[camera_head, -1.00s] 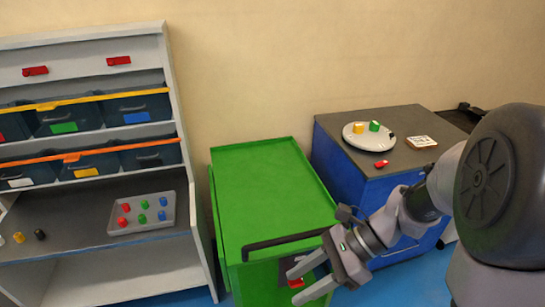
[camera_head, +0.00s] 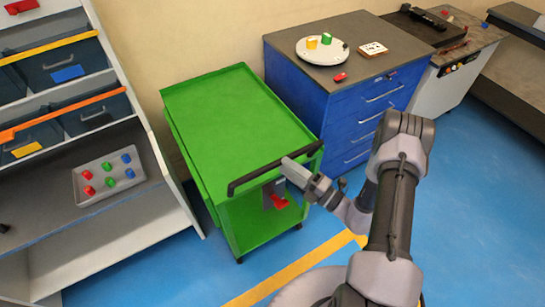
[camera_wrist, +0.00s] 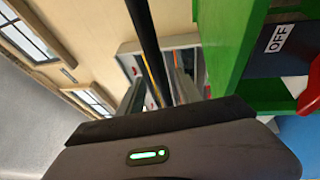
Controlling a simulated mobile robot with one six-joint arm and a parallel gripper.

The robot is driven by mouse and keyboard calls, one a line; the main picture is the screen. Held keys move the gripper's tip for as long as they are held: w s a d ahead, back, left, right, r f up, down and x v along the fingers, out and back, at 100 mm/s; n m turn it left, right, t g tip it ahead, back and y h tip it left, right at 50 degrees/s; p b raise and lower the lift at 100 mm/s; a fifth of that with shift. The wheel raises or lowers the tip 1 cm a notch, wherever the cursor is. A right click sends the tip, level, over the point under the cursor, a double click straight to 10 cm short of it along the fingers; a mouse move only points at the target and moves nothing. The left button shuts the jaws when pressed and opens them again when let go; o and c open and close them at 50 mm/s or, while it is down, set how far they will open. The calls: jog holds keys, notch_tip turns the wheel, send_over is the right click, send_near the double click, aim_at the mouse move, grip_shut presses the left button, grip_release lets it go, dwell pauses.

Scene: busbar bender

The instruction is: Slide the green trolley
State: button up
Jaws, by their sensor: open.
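The green trolley (camera_head: 236,115) stands between the shelf and the blue cabinet. Its black handle bar (camera_head: 262,174) runs along the near top edge and also shows in the wrist view (camera_wrist: 145,35). A panel with a red lever (camera_head: 279,202) sits below the handle; in the wrist view the red lever (camera_wrist: 310,92) is beside an "OFF" label. My gripper (camera_head: 292,170) is at the right part of the handle. In the wrist view the bar appears between the open fingers of my gripper (camera_wrist: 158,85); I cannot tell whether they touch it.
A shelf (camera_head: 150,200) with bins and a tray (camera_head: 80,183) of coloured pieces stands close on the left. The blue cabinet (camera_head: 345,118) stands close on the right behind the trolley. Blue floor (camera_head: 470,210) with a yellow line (camera_head: 290,272) is open in front and right.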

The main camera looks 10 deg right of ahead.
jog(key=x, duration=0.6)
jog(key=shift+a, duration=0.1)
jog(key=shift+c, duration=0.2)
grip_shut()
dwell(1.0)
